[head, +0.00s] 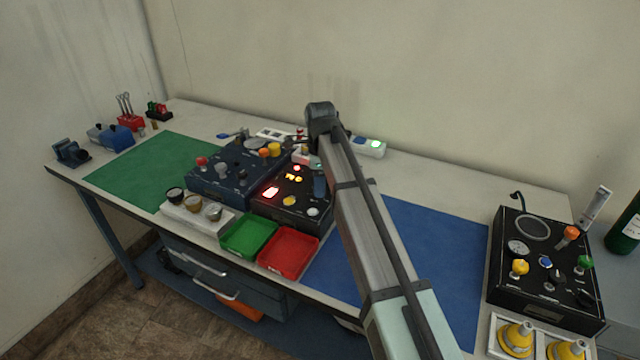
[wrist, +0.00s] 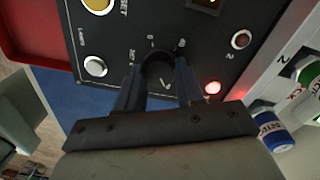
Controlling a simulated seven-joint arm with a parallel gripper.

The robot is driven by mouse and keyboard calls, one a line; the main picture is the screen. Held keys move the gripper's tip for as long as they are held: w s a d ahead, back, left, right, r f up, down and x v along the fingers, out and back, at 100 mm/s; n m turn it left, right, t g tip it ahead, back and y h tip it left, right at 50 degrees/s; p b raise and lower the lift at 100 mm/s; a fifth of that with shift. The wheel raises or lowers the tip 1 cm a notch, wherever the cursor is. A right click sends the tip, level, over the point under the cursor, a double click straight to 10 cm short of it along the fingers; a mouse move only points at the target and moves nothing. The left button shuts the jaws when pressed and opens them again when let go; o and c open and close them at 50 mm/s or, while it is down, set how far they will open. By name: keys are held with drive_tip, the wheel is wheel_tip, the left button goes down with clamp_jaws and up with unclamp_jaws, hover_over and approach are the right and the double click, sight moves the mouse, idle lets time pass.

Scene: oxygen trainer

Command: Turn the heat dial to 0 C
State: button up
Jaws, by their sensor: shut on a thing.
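The heat dial (wrist: 158,62) is a dark round knob on a black panel in the wrist view. Small white marks ring it, too blurred to read surely, so its setting cannot be told. My gripper (wrist: 157,77) is shut on the dial, with one finger on each side of it. The panel is the face of a black box (head: 265,207) with lit red and yellow displays in the head view. There my arm hides the dial.
On the panel near the dial are a yellow button (wrist: 97,4), white buttons and a glowing red lamp (wrist: 212,87). A red tray (head: 288,252) and green tray (head: 248,236) lie in front of the box. A blue mat (head: 440,250) lies to the right.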

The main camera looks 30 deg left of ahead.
drive_tip(key=n, duration=0.8)
drive_tip(key=shift+n, duration=0.3)
drive_tip(key=n, duration=0.4)
drive_tip(key=shift+a+n+t, duration=0.1)
drive_tip(key=shift+n+t, duration=0.2)
drive_tip(key=n, duration=0.9)
drive_tip(key=shift+s, duration=0.1)
drive_tip(key=n, duration=0.4)
drive_tip(key=shift+n+t, duration=0.3)
drive_tip(key=n, duration=0.4)
drive_tip(key=shift+s+n, duration=0.1)
drive_tip(key=shift+n, duration=2.1)
